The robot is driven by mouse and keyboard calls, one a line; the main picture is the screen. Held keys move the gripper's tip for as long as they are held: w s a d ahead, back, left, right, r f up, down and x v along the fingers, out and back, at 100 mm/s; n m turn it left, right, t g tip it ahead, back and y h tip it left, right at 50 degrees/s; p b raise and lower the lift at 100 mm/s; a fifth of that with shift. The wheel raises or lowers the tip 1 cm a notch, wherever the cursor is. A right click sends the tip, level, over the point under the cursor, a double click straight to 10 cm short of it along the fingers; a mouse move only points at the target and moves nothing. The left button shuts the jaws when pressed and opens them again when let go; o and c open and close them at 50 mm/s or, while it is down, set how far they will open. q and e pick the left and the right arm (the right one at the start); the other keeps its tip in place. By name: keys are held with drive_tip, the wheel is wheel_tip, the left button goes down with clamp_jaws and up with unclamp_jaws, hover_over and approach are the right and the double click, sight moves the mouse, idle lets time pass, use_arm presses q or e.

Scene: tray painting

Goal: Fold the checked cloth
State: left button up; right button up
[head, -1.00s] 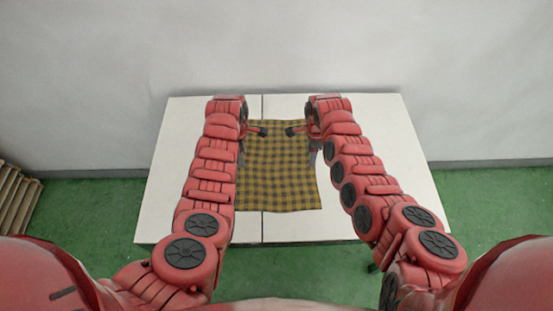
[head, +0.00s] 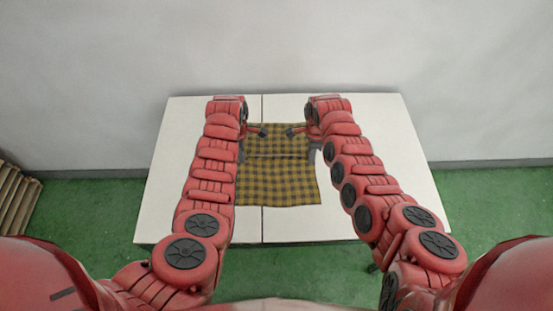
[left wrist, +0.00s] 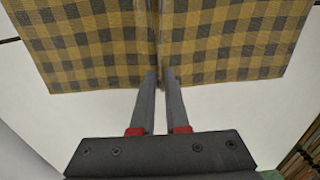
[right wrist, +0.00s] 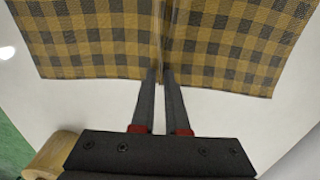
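The yellow-and-black checked cloth (head: 278,185) lies on the white table between my arms. A straight crosswise line breaks its check pattern around the middle, and its far part looks raised. My left gripper (head: 241,154) is at its left side and my right gripper (head: 313,154) at its right side, partly hidden by my arms. In the left wrist view, the fingers (left wrist: 160,73) are close together on a narrow ridge of the cloth (left wrist: 95,50). In the right wrist view, the fingers (right wrist: 159,72) also pinch a ridge of the cloth (right wrist: 90,45).
Brown slatted objects (head: 15,200) stand on the green floor at the far left. A plain wall is behind the table.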

use_arm(q)
clamp_jaws()
use_arm(e)
clamp_jaws()
use_arm(q)
drive_tip(key=shift+r, duration=0.1)
